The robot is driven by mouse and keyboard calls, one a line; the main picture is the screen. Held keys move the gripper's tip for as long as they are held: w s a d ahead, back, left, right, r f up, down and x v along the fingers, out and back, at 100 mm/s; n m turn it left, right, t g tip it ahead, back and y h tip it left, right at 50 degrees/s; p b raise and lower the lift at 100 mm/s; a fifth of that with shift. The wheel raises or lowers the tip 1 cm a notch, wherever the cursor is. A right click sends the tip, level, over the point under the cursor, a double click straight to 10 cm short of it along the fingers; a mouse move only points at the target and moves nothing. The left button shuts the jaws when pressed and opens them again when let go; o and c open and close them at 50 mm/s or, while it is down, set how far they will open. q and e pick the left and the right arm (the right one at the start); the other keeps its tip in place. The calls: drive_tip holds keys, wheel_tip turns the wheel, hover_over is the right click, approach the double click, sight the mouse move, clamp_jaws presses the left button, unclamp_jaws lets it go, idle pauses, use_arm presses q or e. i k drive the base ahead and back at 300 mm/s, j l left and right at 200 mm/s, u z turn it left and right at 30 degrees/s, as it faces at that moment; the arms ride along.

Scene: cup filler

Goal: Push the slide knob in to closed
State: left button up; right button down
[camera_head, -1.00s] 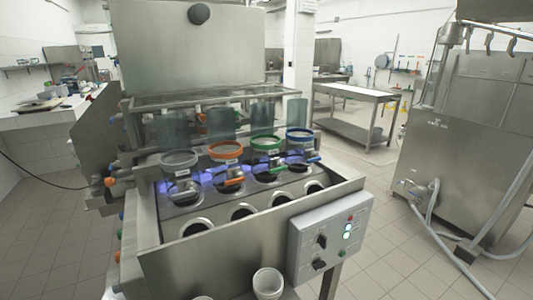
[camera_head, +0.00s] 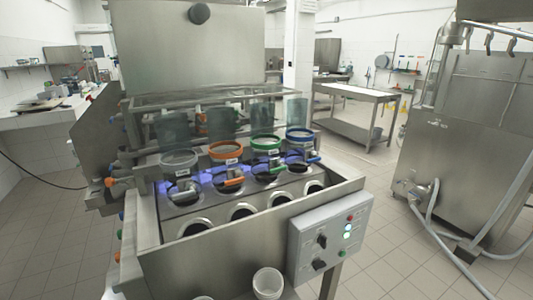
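The steel cup filler (camera_head: 230,260) stands in front of me. I cannot tell for sure which part is the slide knob. A black round knob (camera_head: 199,13) sits on the front of its tall upper housing. An orange knob (camera_head: 110,182) sticks out at the machine's left side, with blue knobs above and below it. Colored handles, such as an orange one (camera_head: 234,182) and a blue one (camera_head: 313,160), sit below the ringed clear cylinders. Whether any slide is open or closed does not show clearly. Neither of my grippers is in view.
A control panel (camera_head: 330,238) with dark switches and lit lights is at the machine's front right corner. A white cup (camera_head: 268,283) is below the front edge. A steel table (camera_head: 357,93) stands behind, a large machine (camera_head: 470,140) at right.

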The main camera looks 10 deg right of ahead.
sight(109, 182)
drive_tip(key=k+j, duration=0.1)
drive_tip(key=j, duration=0.3)
drive_tip(key=k+j, duration=0.1)
drive_tip(key=j, duration=0.25)
drive_tip(key=k+j, duration=0.1)
drive_tip(key=j, duration=0.3)
drive_tip(key=k+j, duration=0.1)
drive_tip(key=j, duration=0.25)
drive_tip(key=k+j, duration=0.1)
drive_tip(key=j, duration=0.3)
drive_tip(key=u, duration=0.05)
